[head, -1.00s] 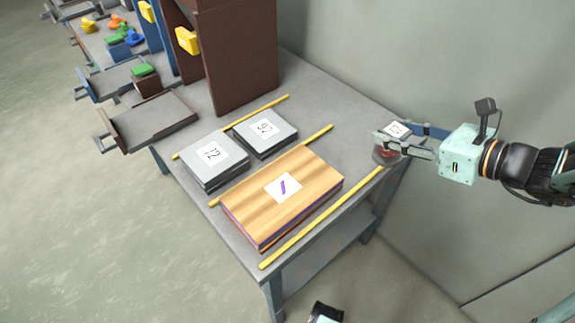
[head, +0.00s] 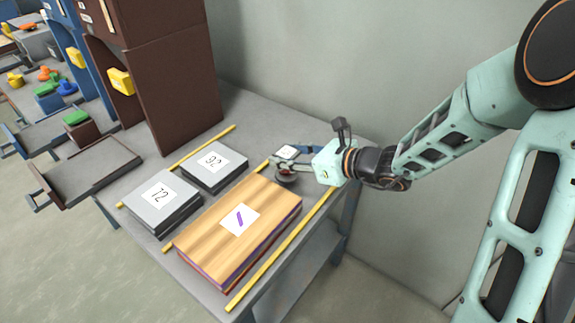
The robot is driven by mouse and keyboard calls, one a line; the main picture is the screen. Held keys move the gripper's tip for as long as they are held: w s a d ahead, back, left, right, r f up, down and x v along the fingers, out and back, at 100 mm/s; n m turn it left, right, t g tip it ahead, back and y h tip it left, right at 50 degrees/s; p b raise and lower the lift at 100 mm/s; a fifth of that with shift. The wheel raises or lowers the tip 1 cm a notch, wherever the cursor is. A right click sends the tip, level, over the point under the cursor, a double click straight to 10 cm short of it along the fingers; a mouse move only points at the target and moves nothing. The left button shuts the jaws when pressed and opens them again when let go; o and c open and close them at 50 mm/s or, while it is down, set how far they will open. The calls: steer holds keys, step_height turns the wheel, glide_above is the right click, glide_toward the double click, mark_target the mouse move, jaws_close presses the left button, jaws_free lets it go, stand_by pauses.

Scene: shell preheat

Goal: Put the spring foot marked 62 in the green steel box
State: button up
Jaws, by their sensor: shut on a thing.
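My gripper (head: 292,170) is shut on a small round dark foot (head: 286,178) with a white label on top and a reddish part under it. The label is too small to read. The held foot is at the back right part of the grey table, right of the grey plate marked 92 and behind the wooden slab. I cannot tell if the foot touches the table. I cannot make out a green steel box in this view.
Grey stacked plates marked 72 (head: 160,199) and 92 (head: 213,168) lie on the table beside a striped wooden slab (head: 208,236). Yellow strips (head: 262,268) divide the tabletop. A tall brown cabinet (head: 178,85) stands behind left, with an open tray (head: 90,172). A wall is behind.

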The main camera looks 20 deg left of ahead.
steer(key=shift+f, duration=1.25)
steer(key=shift+d, duration=0.1)
steer(key=shift+f+b, duration=0.2)
steer(key=shift+b, duration=0.2)
steer(key=o, duration=1.4)
steer(key=shift+o, duration=0.2)
steer(key=shift+r, duration=0.1)
